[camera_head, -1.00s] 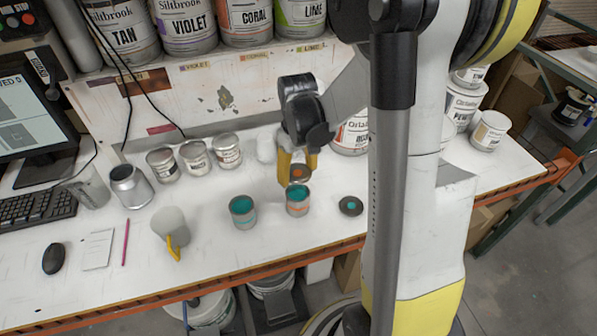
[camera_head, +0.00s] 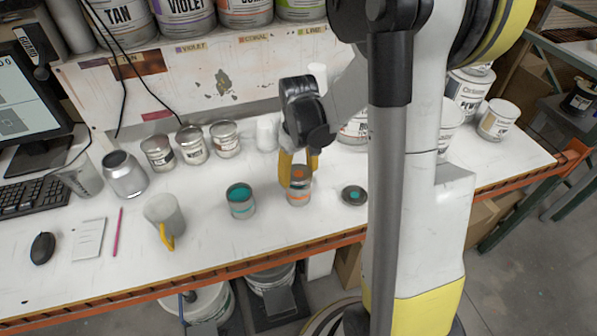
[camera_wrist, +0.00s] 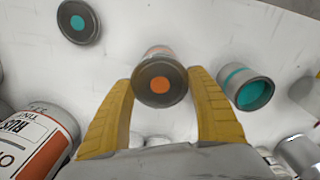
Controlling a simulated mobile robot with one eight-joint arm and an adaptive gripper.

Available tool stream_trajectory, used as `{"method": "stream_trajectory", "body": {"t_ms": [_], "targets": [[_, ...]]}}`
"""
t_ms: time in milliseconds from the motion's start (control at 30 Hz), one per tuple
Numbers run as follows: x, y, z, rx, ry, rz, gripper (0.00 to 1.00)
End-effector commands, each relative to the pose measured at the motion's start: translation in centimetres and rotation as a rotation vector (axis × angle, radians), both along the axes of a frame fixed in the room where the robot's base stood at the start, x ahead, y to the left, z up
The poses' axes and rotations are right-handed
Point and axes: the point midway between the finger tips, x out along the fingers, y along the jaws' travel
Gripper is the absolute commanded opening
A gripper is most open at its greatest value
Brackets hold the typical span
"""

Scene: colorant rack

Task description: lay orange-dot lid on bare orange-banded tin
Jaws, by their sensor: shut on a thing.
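The orange-dot lid (camera_wrist: 160,84) is a dark disc with an orange dot, between the two yellow fingers of my gripper (camera_wrist: 162,100) in the wrist view. My gripper (camera_head: 299,165) is shut on this lid, which also shows in the head view (camera_head: 299,174). The orange-banded tin (camera_head: 298,198) stands upright right under the lid. The lid covers its mouth in the head view; I cannot tell whether it rests flat on the rim. In the wrist view most of the tin is hidden behind the lid.
An open teal tin (camera_head: 241,202) stands to the left. A teal-dot lid (camera_head: 353,195) lies flat to the right. A mug (camera_head: 163,220) is farther left, and several small tins (camera_head: 192,146) stand behind. The table front (camera_head: 270,240) is clear.

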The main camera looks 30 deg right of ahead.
Motion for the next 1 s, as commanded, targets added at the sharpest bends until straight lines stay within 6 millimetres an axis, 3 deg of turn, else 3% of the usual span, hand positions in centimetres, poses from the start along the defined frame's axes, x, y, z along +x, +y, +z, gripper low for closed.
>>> {"method": "stream_trajectory", "body": {"t_ms": [1000], "targets": [[0.0, 0.0, -1.5, 0.0, 0.0, 0.0, 0.56]]}}
